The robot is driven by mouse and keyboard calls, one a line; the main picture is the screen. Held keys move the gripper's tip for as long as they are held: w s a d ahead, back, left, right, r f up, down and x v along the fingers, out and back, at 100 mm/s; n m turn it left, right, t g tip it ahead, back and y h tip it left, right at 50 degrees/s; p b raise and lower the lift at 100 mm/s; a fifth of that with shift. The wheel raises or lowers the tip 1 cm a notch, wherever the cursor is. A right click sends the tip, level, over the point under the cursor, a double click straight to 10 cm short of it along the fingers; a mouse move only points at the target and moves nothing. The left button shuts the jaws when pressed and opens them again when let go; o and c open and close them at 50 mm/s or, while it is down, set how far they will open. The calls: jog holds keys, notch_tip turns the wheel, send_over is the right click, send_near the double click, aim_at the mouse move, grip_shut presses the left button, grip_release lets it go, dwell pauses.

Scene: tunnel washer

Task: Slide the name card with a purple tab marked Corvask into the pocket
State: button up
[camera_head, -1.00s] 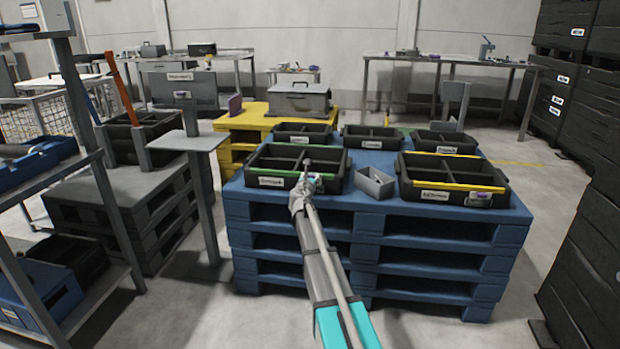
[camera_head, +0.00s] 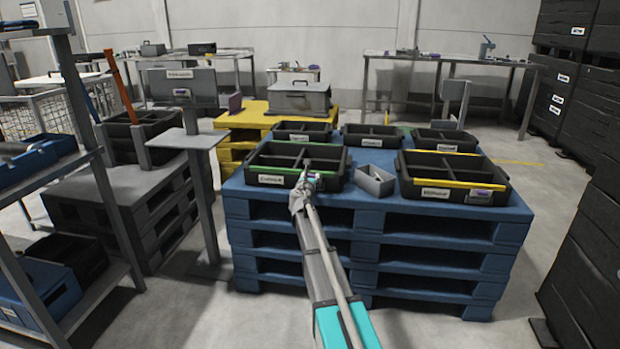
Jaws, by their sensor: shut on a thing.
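My gripper (camera_head: 306,181) is at the front right of a black divided bin with green trim (camera_head: 284,152) on the blue pallet stack. It is shut on a small card (camera_head: 314,178) with a purple and white look, mostly hidden by the gripper. The mark on it is too small to read. A white label (camera_head: 271,180) sits on the left of this bin's front. The pocket cannot be made out at my gripper; I cannot tell whether the card touches the bin front or is in a pocket.
A small open grey box (camera_head: 374,181) stands between the bins. More bins stand behind. A grey sign post (camera_head: 205,190) stands left; floor is clear at front.

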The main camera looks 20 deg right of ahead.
jog(key=shift+f+b, duration=0.45)
jog(key=shift+f, duration=0.05)
dwell(0.6)
dwell(0.5)
jog(key=o, duration=0.9)
jog(key=shift+r, duration=0.15)
jog(key=s+a+r+p, duration=0.1)
jog(key=s+r+p, duration=0.2)
jog(key=r+p, duration=0.1)
jog(key=s+a+r+p, duration=0.1)
jog(key=s+r+p, duration=0.2)
jog(key=r+p, duration=0.1)
jog(key=s+a+r+p, duration=0.2)
jog(key=s+r+p, duration=0.1)
jog(key=r+p, duration=0.1)
jog(key=shift+r+p, duration=0.35)
jog(key=shift+p, duration=0.05)
dwell(0.4)
